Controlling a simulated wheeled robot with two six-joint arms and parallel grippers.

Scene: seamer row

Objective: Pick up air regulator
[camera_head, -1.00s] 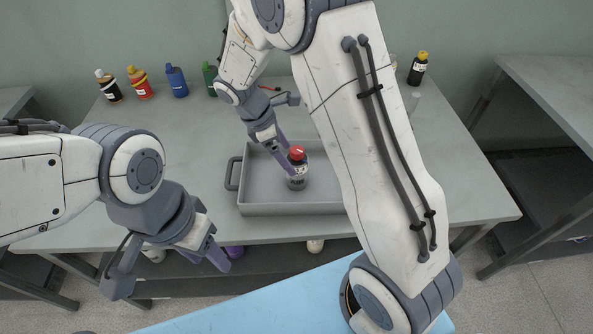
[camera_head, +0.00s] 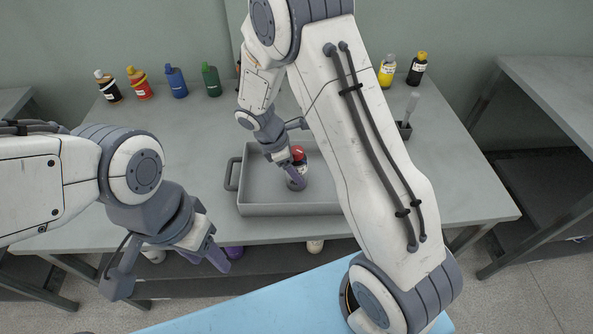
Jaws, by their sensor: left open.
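A small upright item with a red top and a pale body (camera_head: 299,155), which I take to be the air regulator, stands in a grey tray (camera_head: 290,209) on the table. My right gripper (camera_head: 294,178) is down in the tray at this item, its fingers in front of the item's left side and lower part. Whether the fingers touch or close on it cannot be told. My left gripper (camera_head: 212,258) is open and empty in front of the table's front edge, left of the tray.
Several bottles, among them a blue one (camera_head: 176,82) and a yellow one (camera_head: 387,71), stand along the table's back. A dark holder (camera_head: 404,130) stands at the right. My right arm covers the tray's right side. The table left of the tray is clear.

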